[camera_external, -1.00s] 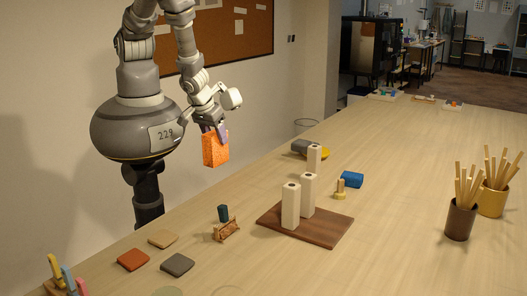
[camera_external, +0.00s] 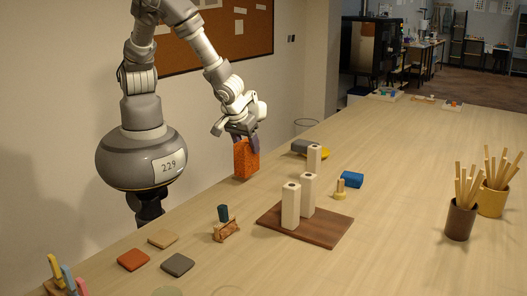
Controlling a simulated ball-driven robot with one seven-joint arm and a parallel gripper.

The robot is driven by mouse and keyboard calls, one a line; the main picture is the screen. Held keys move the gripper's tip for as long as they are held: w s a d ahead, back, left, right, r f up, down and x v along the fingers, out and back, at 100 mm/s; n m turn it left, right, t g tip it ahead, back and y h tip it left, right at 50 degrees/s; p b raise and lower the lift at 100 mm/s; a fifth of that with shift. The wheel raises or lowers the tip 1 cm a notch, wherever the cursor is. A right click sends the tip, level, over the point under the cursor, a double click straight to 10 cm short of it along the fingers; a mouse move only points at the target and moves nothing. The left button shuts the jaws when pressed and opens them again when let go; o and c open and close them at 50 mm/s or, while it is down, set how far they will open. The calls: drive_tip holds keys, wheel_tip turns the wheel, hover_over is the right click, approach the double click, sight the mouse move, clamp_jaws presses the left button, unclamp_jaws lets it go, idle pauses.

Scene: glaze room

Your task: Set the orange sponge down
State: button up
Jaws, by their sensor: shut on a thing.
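The orange sponge (camera_external: 245,161) is a speckled block held upright, with its broad face toward the camera. My gripper (camera_external: 247,142) is shut on its upper part from above, with purple-grey fingers on either side. The sponge hangs near the left edge of the long wooden table (camera_external: 400,215). I cannot tell whether its lower edge touches the table or is a little above it.
A grey and yellow item (camera_external: 306,148) lies behind. Stick-filled pots (camera_external: 459,220) stand far right.

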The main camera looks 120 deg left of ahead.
wheel_tip(320, 180, down, 3)
drive_tip(key=shift+r+b, duration=0.15)
drive_tip(key=shift+b, duration=0.15)
drive_tip(key=shift+r, duration=0.1)
drive_tip(key=o, duration=1)
drive_tip(key=p+v, duration=0.4)
drive_tip(key=v, duration=0.8)
drive_tip(key=shift+d, duration=0.1)
